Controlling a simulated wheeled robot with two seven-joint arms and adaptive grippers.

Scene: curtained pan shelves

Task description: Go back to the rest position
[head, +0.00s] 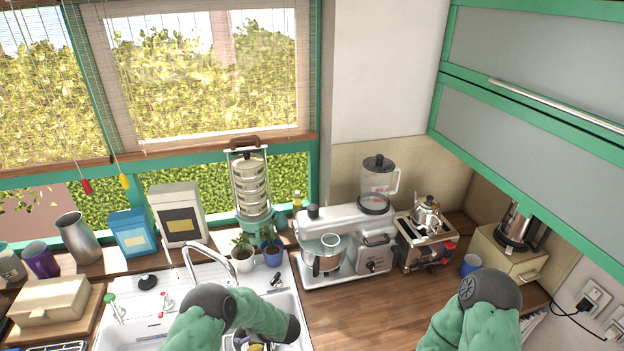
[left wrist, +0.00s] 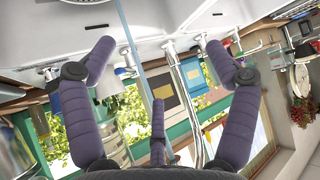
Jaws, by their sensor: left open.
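My left gripper (left wrist: 160,62) is open in the left wrist view, its purple padded fingers spread apart with nothing between them. That view looks past the fingers at the tap, the window and containers, and appears upside down. In the head view my left arm, in a green sleeve, comes up from the bottom and bends right over the sink (head: 140,305); I cannot make out its gripper there. My right arm's elbow shows at the lower right over the wooden counter (head: 370,315), and its gripper is out of frame.
Potted plants (head: 243,260) and a tap (head: 205,252) are behind the sink. Green-framed cabinets (head: 530,100) overhang the right side.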

